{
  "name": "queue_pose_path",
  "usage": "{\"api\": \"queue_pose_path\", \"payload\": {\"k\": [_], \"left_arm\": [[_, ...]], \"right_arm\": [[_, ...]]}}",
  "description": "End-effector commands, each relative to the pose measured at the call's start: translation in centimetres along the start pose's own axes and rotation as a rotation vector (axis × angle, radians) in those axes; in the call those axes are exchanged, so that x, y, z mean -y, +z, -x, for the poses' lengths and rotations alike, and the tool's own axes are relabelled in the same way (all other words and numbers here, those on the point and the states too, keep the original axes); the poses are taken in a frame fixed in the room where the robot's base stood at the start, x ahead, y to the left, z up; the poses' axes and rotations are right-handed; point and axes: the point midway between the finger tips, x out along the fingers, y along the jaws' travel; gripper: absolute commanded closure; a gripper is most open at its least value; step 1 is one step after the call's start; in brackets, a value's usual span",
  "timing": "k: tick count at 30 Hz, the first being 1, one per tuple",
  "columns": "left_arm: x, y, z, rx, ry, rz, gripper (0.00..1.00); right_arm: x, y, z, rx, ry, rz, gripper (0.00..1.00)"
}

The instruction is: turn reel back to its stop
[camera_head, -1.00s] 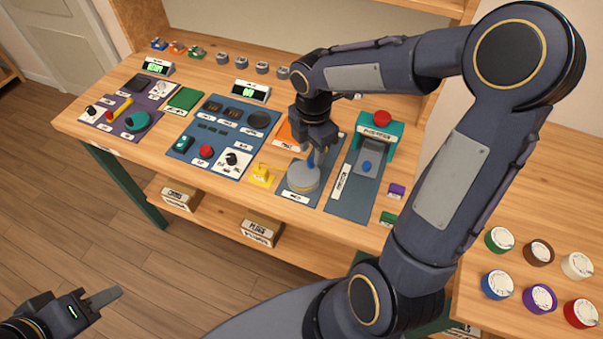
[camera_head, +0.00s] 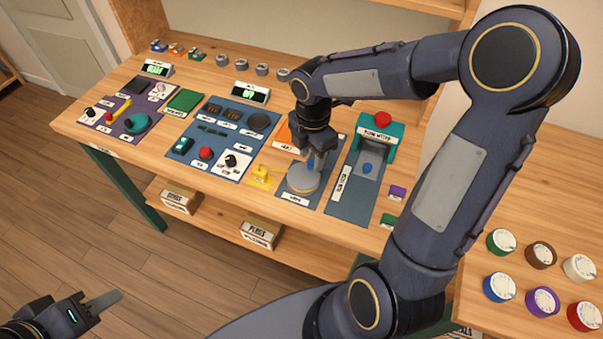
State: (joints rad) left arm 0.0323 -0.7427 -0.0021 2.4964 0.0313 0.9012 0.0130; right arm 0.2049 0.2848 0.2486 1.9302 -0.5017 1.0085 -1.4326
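The reel (camera_head: 302,180) is a round grey disc with a pale rim and a small upright blue handle (camera_head: 311,163). It lies on a dark blue panel near the front of the workbench. My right gripper (camera_head: 316,158) points down at the reel's far side, with its fingers beside the blue handle. The fingers overlap the handle in the picture, and whether they grip it is too small to tell. My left gripper (camera_head: 105,300) hangs at the bottom left, away from the bench, with one grey finger showing plainly.
A grey panel with a teal unit and red button (camera_head: 382,119) stands right of the reel. A yellow part (camera_head: 262,175) and a blue panel of switches (camera_head: 205,140) lie left. Several coloured dials (camera_head: 541,301) sit at the right. My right arm crosses above the bench.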

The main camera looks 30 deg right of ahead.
Motion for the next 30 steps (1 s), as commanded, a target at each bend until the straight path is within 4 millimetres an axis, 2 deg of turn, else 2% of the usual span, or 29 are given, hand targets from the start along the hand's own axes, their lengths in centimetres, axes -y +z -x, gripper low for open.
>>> {"api": "queue_pose_path", "payload": {"k": [23, 30], "left_arm": [[0.7, 0.7, -1.5, 0.0, 0.0, 0.0, 0.64], [0.6, 0.6, -1.2, 0.0, 0.0, 0.0, 0.64]], "right_arm": [[0.0, 0.0, -2.5, 0.0, -0.001, 0.0, 0.62], [0.0, 0.0, -2.2, 0.0, -0.001, -0.001, 0.62]]}}
